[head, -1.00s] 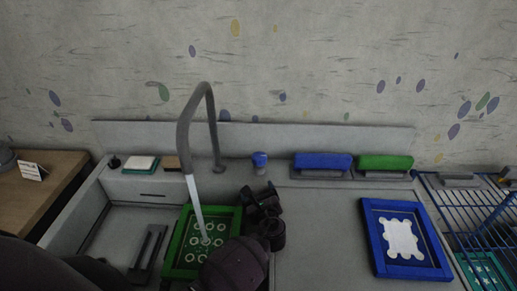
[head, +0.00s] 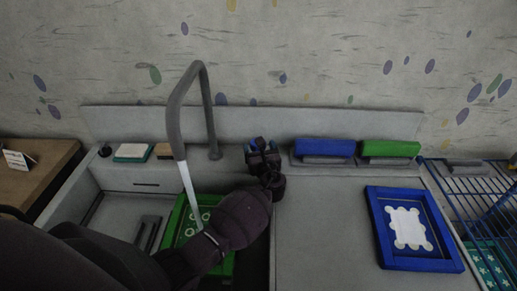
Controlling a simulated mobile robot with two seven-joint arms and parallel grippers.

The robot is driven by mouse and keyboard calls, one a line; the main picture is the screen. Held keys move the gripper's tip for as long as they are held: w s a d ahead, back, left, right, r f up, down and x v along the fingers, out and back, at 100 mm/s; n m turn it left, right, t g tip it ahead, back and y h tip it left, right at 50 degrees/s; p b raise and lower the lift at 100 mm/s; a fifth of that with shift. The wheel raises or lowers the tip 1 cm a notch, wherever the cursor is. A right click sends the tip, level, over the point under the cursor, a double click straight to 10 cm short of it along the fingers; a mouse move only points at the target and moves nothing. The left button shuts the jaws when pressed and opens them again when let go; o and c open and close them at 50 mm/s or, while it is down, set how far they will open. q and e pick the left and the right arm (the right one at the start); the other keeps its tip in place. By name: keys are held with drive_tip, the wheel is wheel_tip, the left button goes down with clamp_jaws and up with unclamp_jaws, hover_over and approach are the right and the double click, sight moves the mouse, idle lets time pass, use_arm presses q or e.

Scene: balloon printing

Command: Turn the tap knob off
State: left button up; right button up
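The grey tap (head: 172,115) arches over the sink, and a pale water stream (head: 188,185) runs from its spout. The blue knob, seen earlier on the ledge right of the tap's base, is now almost wholly covered by my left gripper (head: 261,150). The dark fingers are at the knob's place, one on each side as far as I can see. Whether they touch or grip it is hidden. My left arm comes in from the lower left across the sink. My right gripper is not in view.
A green frame (head: 176,222) lies in the sink under the stream, partly behind my arm. A blue frame (head: 378,222) lies on the right counter. Blue (head: 325,147) and green (head: 390,148) blocks stand on the ledge. A blue wire rack (head: 470,195) is at the right.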

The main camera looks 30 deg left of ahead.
use_arm(q)
drive_tip(key=shift+x, duration=0.8)
drive_tip(key=shift+w+a, duration=0.15)
drive_tip(key=shift+a, duration=0.05)
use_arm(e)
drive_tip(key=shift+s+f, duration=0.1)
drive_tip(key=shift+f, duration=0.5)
use_arm(q)
drive_tip(key=c, duration=0.9)
